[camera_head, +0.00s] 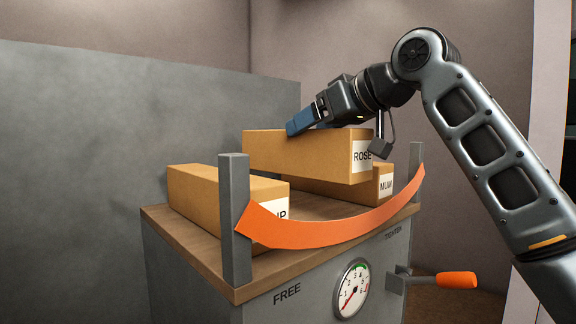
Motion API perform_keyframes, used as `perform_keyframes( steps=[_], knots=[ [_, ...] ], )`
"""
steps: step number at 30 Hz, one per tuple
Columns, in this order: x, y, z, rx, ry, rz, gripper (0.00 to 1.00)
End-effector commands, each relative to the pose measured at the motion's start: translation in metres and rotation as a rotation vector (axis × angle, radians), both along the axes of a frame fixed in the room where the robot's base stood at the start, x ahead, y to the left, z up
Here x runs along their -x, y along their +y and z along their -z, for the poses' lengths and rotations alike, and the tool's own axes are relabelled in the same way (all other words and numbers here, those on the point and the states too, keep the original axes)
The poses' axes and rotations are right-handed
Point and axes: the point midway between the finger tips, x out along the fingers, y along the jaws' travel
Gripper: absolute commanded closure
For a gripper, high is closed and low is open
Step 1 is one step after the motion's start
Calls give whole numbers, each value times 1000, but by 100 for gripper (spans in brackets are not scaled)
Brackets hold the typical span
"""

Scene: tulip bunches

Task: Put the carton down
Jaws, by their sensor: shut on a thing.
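The carton marked ROSE (305,153) is a long tan box with a white end label. My gripper (302,122), with blue fingers, is at its top and shut on it. The ROSE carton appears raised above the wooden top (190,238) of the grey stand. A carton marked MUM (383,184) sits at the right, partly hidden behind the ROSE carton. The far finger is hidden.
An orange strap (330,233) sags across the front between two grey posts (235,215). The stand's front carries a dial (352,288), the words FREE and TIGHTEN, and an orange-handled lever (455,280). A grey panel (90,150) stands behind at left.

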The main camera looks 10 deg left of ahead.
Motion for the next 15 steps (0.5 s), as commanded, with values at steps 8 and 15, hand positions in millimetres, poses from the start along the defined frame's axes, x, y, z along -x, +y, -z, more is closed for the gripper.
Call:
perform_keyframes(
  steps=[8, 15],
  knots=[
    [13, 40, 23, -2, -3, 0, 81],
    [14, 45, 34, -2, -1, 2, 81]
  ],
)
